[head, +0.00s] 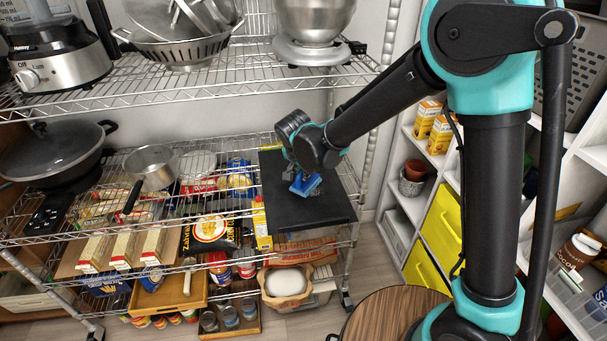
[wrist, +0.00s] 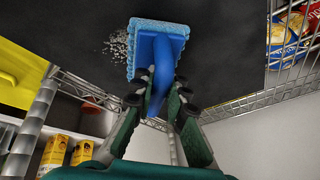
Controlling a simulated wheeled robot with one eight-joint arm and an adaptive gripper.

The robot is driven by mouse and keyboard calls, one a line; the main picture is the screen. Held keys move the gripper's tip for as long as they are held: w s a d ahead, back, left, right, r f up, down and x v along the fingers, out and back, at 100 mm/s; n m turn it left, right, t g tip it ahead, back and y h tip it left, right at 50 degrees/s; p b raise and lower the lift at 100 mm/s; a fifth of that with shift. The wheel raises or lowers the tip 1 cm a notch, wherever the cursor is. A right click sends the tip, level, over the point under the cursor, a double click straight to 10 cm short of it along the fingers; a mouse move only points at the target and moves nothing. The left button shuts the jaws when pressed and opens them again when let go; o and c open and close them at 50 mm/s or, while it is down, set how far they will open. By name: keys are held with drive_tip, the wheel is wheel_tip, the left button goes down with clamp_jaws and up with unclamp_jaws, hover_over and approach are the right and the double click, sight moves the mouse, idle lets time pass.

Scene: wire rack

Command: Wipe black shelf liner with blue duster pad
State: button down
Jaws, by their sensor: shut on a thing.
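The black shelf liner (head: 322,205) lies on the right end of the middle wire shelf; it fills the top of the wrist view (wrist: 70,28). In the wrist view the blue duster pad (wrist: 146,45) shows a light blue fuzzy edge and a darker blue handle. My gripper (wrist: 163,92) is shut on the handle. A patch of pale crumbs (wrist: 117,45) lies on the liner beside the pad. In the head view my arm hides part of the liner.
A wire shelf above holds a steel mixer bowl (head: 313,20) and a colander (head: 180,45). A pan (head: 50,150) and a saucepan (head: 151,167) stand left of the liner. A chrome post (head: 372,130) rises at the rack's right. A white cubby shelf (head: 410,205) stands further right.

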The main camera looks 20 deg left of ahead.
drive_tip(key=shift+s+a, duration=0.35)
drive_tip(key=shift+a, duration=0.2)
drive_tip(key=shift+s+a, duration=0.3)
drive_tip(key=shift+a, duration=0.25)
drive_tip(key=shift+d, duration=0.1)
drive_tip(key=shift+w+d, duration=0.35)
drive_tip(key=shift+d, duration=0.25)
drive_tip(key=shift+w+d, duration=0.35)
drive_tip(key=shift+d, duration=0.2)
drive_tip(key=shift+s+a, duration=0.35)
drive_tip(key=shift+a, duration=0.3)
drive_tip(key=shift+s+a, duration=0.35)
drive_tip(key=shift+a, duration=0.25)
drive_tip(key=shift+r, duration=0.15)
